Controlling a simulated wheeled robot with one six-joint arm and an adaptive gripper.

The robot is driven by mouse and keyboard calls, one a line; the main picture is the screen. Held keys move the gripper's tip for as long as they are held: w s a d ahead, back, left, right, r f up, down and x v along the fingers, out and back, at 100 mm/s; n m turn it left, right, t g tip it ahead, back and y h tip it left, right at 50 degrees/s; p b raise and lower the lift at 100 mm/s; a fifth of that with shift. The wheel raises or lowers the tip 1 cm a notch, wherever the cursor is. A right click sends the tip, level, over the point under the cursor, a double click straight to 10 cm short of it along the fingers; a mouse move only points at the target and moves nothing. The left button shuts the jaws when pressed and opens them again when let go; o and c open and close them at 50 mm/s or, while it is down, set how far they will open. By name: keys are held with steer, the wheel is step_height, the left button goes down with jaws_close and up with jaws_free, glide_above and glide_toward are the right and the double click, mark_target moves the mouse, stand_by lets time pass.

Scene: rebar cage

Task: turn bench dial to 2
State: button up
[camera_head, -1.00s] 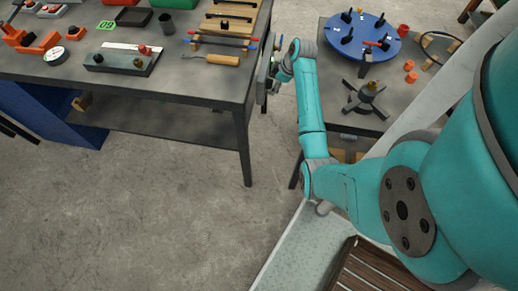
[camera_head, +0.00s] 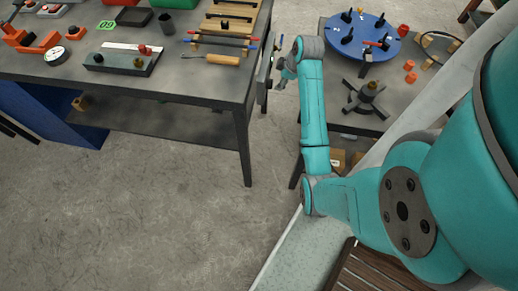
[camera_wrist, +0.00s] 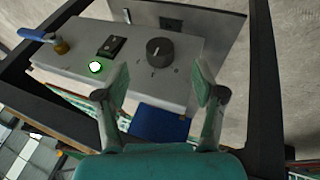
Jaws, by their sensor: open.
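The bench dial, a dark round knob (camera_wrist: 159,51), sits on a grey panel box (camera_wrist: 185,78) in the wrist view, with small marks around its lower side. Its setting is too small to read. My gripper (camera_wrist: 162,86) is open, its two fingers apart on either side below the knob, and nothing is between them. The knob appears beyond the fingertips, apart from them. In the head view my gripper (camera_head: 283,80) is beside the right end of the grey workbench (camera_head: 190,80); the knob is not clearly visible there.
The panel also carries a lit green button (camera_wrist: 96,67), a black rocker switch (camera_wrist: 111,46) and a blue-handled lever (camera_wrist: 38,35). Dark frame bars (camera_wrist: 262,90) flank the panel. A second table with a blue turntable (camera_head: 362,30) stands to the right. Bare floor lies in front.

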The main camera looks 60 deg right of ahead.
mark_target(272, 84)
steer(key=s+a+f+n+t+h, duration=0.1)
steer(key=s+a+h, duration=0.1)
steer(key=a+h, duration=0.5)
steer(key=x, duration=1.2)
steer(key=shift+w+r, duration=0.25)
steer(key=shift+w, duration=0.05)
steer(key=shift+f+t+h, duration=0.25)
steer(key=shift+t+h, duration=0.05)
steer(key=shift+r+n+t+h, duration=0.1)
steer(key=shift+n+t+h, duration=0.3)
steer(key=shift+h, duration=0.6)
steer(key=shift+s+a+r+t, duration=0.1)
steer(key=shift+s+a+t, duration=0.05)
steer(key=shift+a+t, duration=0.15)
steer(key=s+a+t+y, duration=0.1)
steer(key=s+a, duration=0.3)
steer(key=a, duration=0.5)
steer(key=s+a+r+m+t+y, duration=0.1)
steer(key=s+a+y, duration=0.1)
steer(key=a, duration=0.7)
steer(key=s+a+t+y, duration=0.1)
steer(key=s+a, duration=0.4)
steer(key=a, duration=0.4)
steer(key=shift+s+a+r+t+y, duration=0.25)
steer(key=shift+s+r+t+y, duration=0.05)
steer(key=shift+s+t, duration=0.1)
